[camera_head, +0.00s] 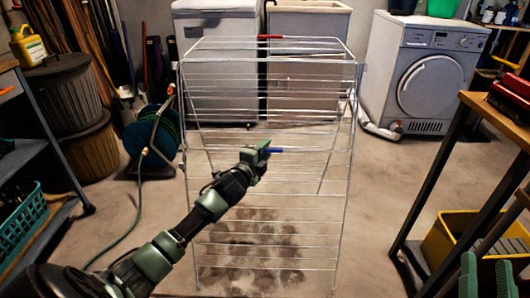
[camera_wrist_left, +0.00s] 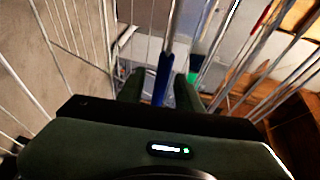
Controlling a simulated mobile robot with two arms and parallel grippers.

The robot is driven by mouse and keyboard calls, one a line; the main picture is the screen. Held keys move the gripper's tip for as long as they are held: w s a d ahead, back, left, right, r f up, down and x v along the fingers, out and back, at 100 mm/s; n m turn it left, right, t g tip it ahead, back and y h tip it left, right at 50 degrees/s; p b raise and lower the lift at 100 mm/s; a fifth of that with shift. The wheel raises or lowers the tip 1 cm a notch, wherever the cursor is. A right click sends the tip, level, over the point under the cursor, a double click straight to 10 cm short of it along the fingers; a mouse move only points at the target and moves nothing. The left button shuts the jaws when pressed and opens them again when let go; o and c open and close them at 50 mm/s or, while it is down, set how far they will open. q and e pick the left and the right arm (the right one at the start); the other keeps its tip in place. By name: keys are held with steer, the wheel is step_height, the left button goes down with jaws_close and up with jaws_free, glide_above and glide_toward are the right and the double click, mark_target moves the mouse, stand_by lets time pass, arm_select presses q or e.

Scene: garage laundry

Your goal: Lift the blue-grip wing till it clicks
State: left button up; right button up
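A wire drying rack (camera_head: 340,215) stands in the middle of the head view. The wing with the blue grip (camera_head: 277,150) has its grip bar about halfway up the rack; I cannot tell its exact tilt. A red grip (camera_head: 270,37) is on the rack's far top bar. My left gripper (camera_head: 264,150) is at the blue grip. In the left wrist view the blue grip (camera_wrist_left: 163,80) lies between its two fingers (camera_wrist_left: 158,90), with a visible gap beside it. My right gripper (camera_head: 487,275) is open and empty at the lower right, away from the rack.
A wooden workbench (camera_head: 475,105) with a yellow crate (camera_head: 465,240) under it is on the right. A dryer (camera_head: 425,75) stands behind on the right. A hose reel (camera_head: 152,135) and its green hose lie left of the rack. A shelf with a teal basket (camera_head: 22,225) is at far left.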

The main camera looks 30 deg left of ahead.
arm_select(q)
jaws_close()
stand_by(1.4)
